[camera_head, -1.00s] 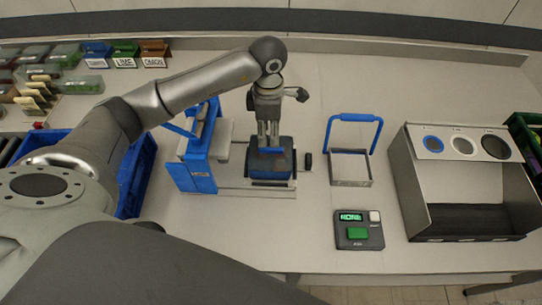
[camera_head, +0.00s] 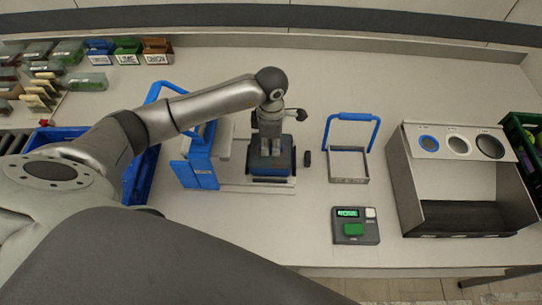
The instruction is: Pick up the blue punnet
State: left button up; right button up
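The blue punnet (camera_head: 270,168) sits on a grey plate beside the blue sealing-type machine (camera_head: 195,172), in the middle of the head view. My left gripper (camera_head: 270,150) points down over the punnet, with its fingertips at or just over the punnet's top. The fingers look close together, but I cannot tell whether they grip anything. The gripper hides part of the punnet's far side. My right gripper is not in view.
A small tray with a blue handle (camera_head: 348,181) and a dark box with a green button (camera_head: 354,232) lie to the right. A grey bin with round holes (camera_head: 408,185) stands further right. A blue crate (camera_head: 140,178) is at left. Bare table lies behind the punnet.

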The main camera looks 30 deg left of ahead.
pick_arm(q)
grip_shut()
jog(key=shift+w+r, duration=0.1)
jog(key=shift+r, duration=0.4)
notch_tip(320, 180, up, 2)
jog(key=shift+r+p, duration=0.1)
jog(key=shift+p, duration=0.65)
jog(key=s+d+r+p, duration=0.2)
jog(key=s+d+r, duration=0.6)
jog(key=s+r, duration=0.2)
jog(key=shift+s+d+p, duration=0.35)
jog(key=shift+s+p, duration=0.05)
jog(key=shift+s, duration=0.15)
jog(key=shift+f, duration=0.15)
